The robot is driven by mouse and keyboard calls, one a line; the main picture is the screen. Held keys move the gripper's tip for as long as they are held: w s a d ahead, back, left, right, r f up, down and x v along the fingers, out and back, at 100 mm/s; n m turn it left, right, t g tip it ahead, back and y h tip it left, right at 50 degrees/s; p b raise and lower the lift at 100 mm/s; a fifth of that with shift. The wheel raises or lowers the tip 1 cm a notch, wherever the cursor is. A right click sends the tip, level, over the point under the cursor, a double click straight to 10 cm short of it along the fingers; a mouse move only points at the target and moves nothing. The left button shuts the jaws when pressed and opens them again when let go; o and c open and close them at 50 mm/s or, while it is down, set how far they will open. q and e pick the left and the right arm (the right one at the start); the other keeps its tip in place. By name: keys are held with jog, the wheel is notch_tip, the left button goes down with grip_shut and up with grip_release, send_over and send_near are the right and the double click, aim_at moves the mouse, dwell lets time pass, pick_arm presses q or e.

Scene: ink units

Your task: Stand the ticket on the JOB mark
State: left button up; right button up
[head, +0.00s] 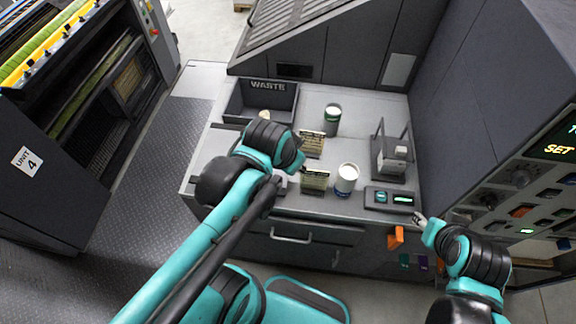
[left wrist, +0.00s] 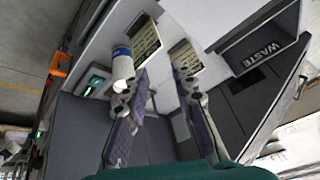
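Two small upright cream cards with dark print stand on the grey bench: a far one (head: 312,145) and a near one (head: 315,181) with a greenish top. Both also show in the left wrist view, the far one (left wrist: 185,58) and the near one (left wrist: 146,40). I cannot tell which is the ticket, and I cannot make out the JOB mark. My left gripper (head: 291,166) is just left of the cards. Its fingers (left wrist: 163,85) are apart, with nothing clearly held between them. My right gripper (head: 419,219) is at the bench's front right, clear of the cards; its opening is unclear.
A dark-banded can (head: 332,118) stands behind the far card. The WASTE bin (head: 255,101) is at back left, a clear-sided stand (head: 391,158) at right. A lit button box (head: 390,199) sits at front right.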

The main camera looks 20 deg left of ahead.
pick_arm(q)
jog(key=s+n+t, duration=0.1)
jog(key=s+a+n, duration=0.1)
jog(key=n, duration=0.1)
jog(key=shift+n+t, duration=0.3)
jog(key=shift+t, duration=0.1)
